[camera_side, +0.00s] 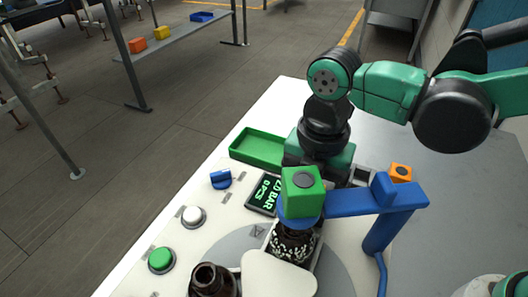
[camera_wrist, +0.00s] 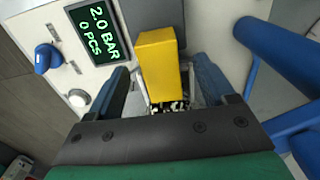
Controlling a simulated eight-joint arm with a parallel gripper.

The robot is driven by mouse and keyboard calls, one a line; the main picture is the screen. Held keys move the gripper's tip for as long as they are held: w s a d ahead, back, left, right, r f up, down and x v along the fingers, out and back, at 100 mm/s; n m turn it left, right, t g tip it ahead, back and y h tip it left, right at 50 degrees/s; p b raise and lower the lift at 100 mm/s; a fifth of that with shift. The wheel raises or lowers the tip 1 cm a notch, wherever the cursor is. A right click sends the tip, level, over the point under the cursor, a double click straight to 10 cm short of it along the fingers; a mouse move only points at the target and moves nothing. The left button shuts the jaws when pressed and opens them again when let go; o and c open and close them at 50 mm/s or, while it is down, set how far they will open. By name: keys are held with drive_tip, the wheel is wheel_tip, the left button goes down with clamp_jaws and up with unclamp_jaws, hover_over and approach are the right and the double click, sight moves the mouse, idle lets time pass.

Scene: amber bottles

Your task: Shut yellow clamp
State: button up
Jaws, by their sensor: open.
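The yellow clamp (camera_wrist: 158,65) shows in the wrist view as an upright yellow block between my fingers. I cannot tell from this view whether the clamp is open or shut. In the side view I cannot make it out; a green block with a dark round top (camera_side: 302,186) stands in front of that area. My gripper (camera_wrist: 162,76) is open, with one blue finger on each side of the yellow block and a gap visible on both sides. In the side view its fingers are hidden behind the green block.
A blue bracket (camera_side: 350,201) stands close on the right. A display (camera_side: 265,193) reads 2.0 BAR, 0 PCS. A blue knob (camera_side: 221,180), a white button (camera_side: 193,215) and a green button (camera_side: 161,259) sit left. An amber bottle (camera_side: 209,284) is in front, a green tray (camera_side: 240,153) behind.

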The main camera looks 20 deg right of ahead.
drive_tip(key=shift+r, duration=1.75)
